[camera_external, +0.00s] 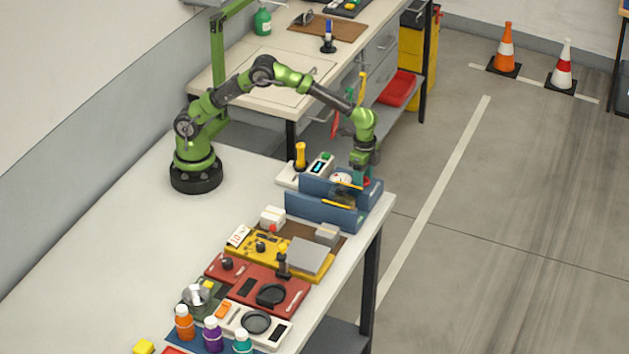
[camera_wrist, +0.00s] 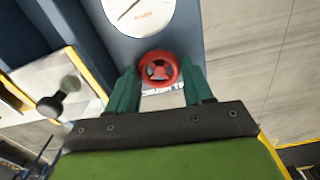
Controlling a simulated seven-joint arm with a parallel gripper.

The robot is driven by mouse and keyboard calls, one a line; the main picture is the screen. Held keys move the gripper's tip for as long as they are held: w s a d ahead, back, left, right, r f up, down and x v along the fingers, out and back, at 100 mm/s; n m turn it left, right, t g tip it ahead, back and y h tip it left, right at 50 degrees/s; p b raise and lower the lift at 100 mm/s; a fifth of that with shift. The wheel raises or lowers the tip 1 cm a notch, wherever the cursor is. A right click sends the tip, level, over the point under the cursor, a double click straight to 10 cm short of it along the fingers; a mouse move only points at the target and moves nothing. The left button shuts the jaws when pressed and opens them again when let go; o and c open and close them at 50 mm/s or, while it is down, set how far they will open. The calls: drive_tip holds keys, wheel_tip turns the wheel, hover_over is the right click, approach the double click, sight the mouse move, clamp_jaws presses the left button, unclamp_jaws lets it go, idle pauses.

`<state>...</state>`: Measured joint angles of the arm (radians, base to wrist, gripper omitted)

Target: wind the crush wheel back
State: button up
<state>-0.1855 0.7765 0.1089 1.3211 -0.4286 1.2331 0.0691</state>
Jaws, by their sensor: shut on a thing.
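The crush wheel (camera_wrist: 158,67) is a small red handwheel with spokes, seen in the wrist view below a round white dial (camera_wrist: 138,14). My gripper (camera_wrist: 160,84) has one green finger on each side of the wheel and is shut on it. In the external view my gripper (camera_external: 364,168) points down at the right end of the blue fixture (camera_external: 316,204), near the table's far right edge. The wheel is mostly hidden by the fingers there. The dial's needle is only partly in the wrist frame.
A black knob (camera_wrist: 50,106) stands to the left in the wrist view. In the external view, a white unit with a yellow handle (camera_external: 300,156) is behind the fixture. Yellow and red panels (camera_external: 258,289) are in front. The table's left part is clear.

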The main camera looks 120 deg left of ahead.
drive_tip(key=shift+n, duration=1.6)
drive_tip(key=o, duration=1)
drive_tip(key=shift+o, duration=0.2)
drive_tip(key=shift+r, duration=0.1)
wheel_tip(320, 180, up, 17)
